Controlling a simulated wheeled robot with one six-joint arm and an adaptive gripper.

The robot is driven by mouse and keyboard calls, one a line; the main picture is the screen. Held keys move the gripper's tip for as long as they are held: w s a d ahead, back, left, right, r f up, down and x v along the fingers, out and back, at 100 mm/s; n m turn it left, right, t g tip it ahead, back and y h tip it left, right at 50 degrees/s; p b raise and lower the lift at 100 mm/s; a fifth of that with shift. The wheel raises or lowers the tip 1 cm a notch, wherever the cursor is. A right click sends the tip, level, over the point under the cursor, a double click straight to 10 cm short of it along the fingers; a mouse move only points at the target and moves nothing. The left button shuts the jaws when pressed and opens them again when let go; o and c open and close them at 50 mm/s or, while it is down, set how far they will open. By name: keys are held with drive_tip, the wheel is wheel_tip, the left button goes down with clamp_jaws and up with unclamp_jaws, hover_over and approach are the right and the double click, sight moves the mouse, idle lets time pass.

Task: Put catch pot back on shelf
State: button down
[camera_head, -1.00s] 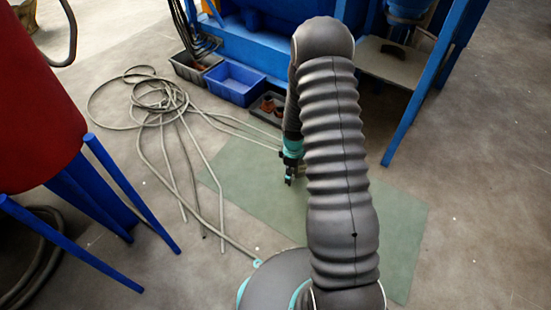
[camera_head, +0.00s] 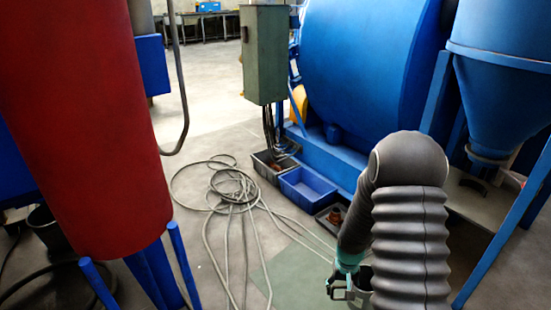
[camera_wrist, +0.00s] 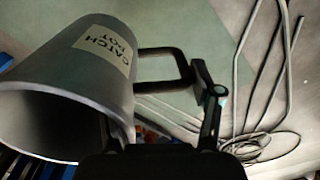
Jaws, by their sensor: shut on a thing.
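The catch pot (camera_wrist: 65,90) is a grey, tapered pot with a pale "CATCH POT" label (camera_wrist: 104,48), which reads upside down in the wrist view. Its dark open mouth faces the lower left there. My gripper (camera_head: 345,284) is shut on the pot's black loop handle (camera_wrist: 165,68). The pot also shows partly in the head view (camera_head: 363,278), at my gripper and beside my arm, above the floor. A grey shelf-like plate (camera_head: 482,203) lies under the blue hopper at right, partly hidden by my arm. I cannot tell whether it is the pot's shelf.
Grey hoses (camera_head: 235,195) lie coiled on the floor at left. A blue bin (camera_head: 307,188) and dark trays stand by the blue drum machine (camera_head: 360,65). A red vessel (camera_head: 80,130) fills the left. Blue hopper legs (camera_head: 500,240) stand at right.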

drive_tip(key=w+a+r+p, duration=0.1)
drive_tip(key=a+r+p, duration=0.1)
drive_tip(key=a+r, duration=0.2)
wheel_tip(320, 180, up, 4)
drive_tip(key=shift+w+a+f+n, duration=0.1)
drive_tip(key=shift+w+a+n, duration=0.1)
drive_tip(key=shift+a+n, duration=0.2)
